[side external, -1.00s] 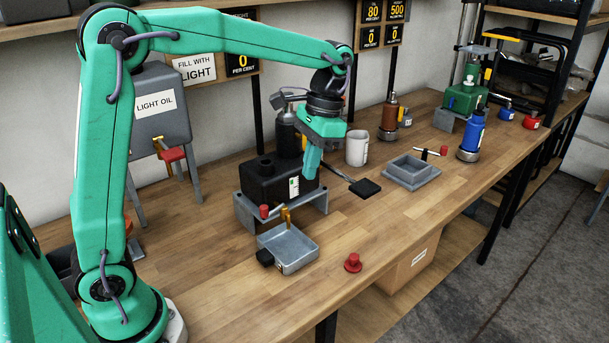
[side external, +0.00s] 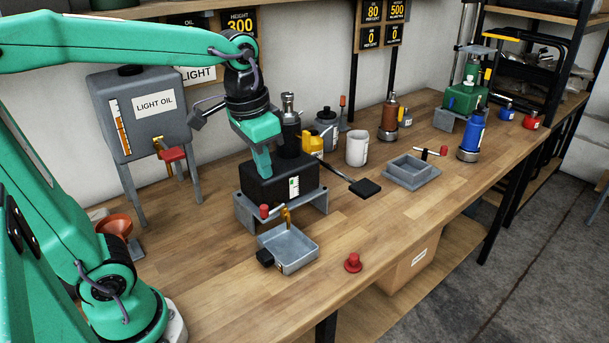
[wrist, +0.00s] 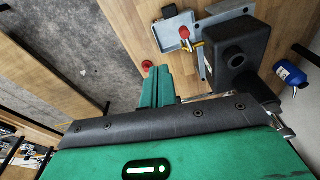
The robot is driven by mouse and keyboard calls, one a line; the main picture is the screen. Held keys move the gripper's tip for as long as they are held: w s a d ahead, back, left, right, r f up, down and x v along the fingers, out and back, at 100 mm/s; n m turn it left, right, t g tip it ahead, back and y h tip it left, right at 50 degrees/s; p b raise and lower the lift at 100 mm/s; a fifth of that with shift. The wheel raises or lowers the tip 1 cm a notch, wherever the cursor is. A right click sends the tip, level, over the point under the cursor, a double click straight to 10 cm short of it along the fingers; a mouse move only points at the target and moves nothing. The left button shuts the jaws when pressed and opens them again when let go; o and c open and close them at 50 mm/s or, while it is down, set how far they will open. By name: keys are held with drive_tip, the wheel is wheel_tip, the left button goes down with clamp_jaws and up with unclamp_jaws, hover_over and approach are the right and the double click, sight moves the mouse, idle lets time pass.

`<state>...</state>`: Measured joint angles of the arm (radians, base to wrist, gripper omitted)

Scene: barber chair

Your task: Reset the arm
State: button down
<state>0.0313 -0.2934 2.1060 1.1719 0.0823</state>
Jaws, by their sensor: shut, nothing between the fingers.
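My green gripper (side external: 263,163) is shut and empty in the side view. It points down in front of the black tank (side external: 270,184), its tip overlapping the tank's upper part in the picture. I cannot tell if they touch. In the wrist view the shut green fingers (wrist: 157,82) are at the middle, with the black tank (wrist: 245,62) to their upper right.
The tank sits on a grey stand (side external: 240,212) with a red knob and brass tap. A grey tray (side external: 292,246) and red cap (side external: 353,262) are in front. A white mug (side external: 357,149) and grey bin (side external: 410,173) stand right. The front right bench is clear.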

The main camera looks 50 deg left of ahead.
drive_tip(key=s+f+n+t, duration=0.1)
drive_tip(key=s+f+t, duration=0.1)
drive_tip(key=s, duration=0.5)
drive_tip(key=shift+s+a+f+t, duration=0.2)
drive_tip(key=shift+a+t, duration=0.25)
drive_tip(key=shift+t, duration=0.45)
drive_tip(key=c, duration=1.6)
unclamp_jaws()
drive_tip(key=shift+o, duration=1.4)
drive_tip(key=shift+w+r, duration=0.1)
drive_tip(key=shift+w, duration=0.05)
drive_tip(key=n+g, duration=0.3)
drive_tip(key=g, duration=0.3)
hover_over(264, 206)
drive_tip(key=shift+f, duration=1.75)
drive_tip(key=shift+f+m, duration=0.1)
drive_tip(key=shift+m, duration=0.2)
drive_tip(key=shift+f, duration=3.8)
